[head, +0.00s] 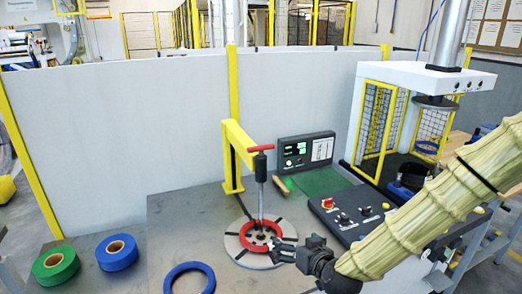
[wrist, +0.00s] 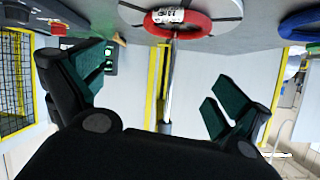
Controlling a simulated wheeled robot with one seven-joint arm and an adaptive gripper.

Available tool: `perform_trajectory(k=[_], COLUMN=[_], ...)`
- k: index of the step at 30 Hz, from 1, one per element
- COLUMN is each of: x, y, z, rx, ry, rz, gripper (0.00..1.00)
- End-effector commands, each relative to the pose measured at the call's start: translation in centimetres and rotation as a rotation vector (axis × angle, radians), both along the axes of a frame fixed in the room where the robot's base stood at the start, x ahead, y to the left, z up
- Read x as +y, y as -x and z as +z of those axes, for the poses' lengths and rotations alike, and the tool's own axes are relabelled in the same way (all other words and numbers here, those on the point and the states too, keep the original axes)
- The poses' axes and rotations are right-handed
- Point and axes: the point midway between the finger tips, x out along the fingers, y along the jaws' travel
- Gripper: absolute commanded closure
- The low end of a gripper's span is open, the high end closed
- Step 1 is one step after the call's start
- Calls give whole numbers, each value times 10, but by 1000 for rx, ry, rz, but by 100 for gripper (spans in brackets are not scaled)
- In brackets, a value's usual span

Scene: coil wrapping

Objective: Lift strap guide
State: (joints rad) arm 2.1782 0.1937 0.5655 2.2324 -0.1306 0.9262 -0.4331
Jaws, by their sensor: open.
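The strap guide appears to be the upright rod (head: 261,200) with a dark sleeve and a red T-handle (head: 260,148), hanging from a yellow arm post (head: 229,155). Its lower end reaches down to the red coil (head: 247,237), which lies flat on a round grey turntable (head: 231,246). My gripper (head: 277,250) is open and empty, low beside the coil's right side. In the wrist view my gripper (wrist: 158,78) has its fingers spread wide. The rod (wrist: 169,85) and the red coil (wrist: 178,25) show between and beyond them, not held.
A blue ring (head: 189,267) lies at the table front. Green (head: 55,266) and blue (head: 117,252) rolls sit left. A control panel (head: 350,208) with buttons, a display box (head: 305,151) and a wooden-handled tool (head: 280,186) are right of the post. A white press frame (head: 425,76) stands further right.

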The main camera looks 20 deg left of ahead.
Motion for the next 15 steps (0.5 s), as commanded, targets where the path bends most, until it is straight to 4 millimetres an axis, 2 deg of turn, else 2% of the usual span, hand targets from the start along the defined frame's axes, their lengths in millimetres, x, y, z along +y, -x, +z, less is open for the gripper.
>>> perform_trajectory(k=[1, 3, 6, 9, 10, 12, 15], x=[16, 33, 53, 65, 67, 71, 74], y=[-15, -28, -39, -43, -43, -44, -46], z=[41, 92, 154, 198, 207, 223, 232], rx=[-81, -181, -299, -381, -399, -426, -443], ry=[-25, -52, -83, -103, -108, -114, -118], rz=[14, 30, 47, 56, 58, 61, 62], gripper=[0, 0, 0, 0, 0, 0, 0])
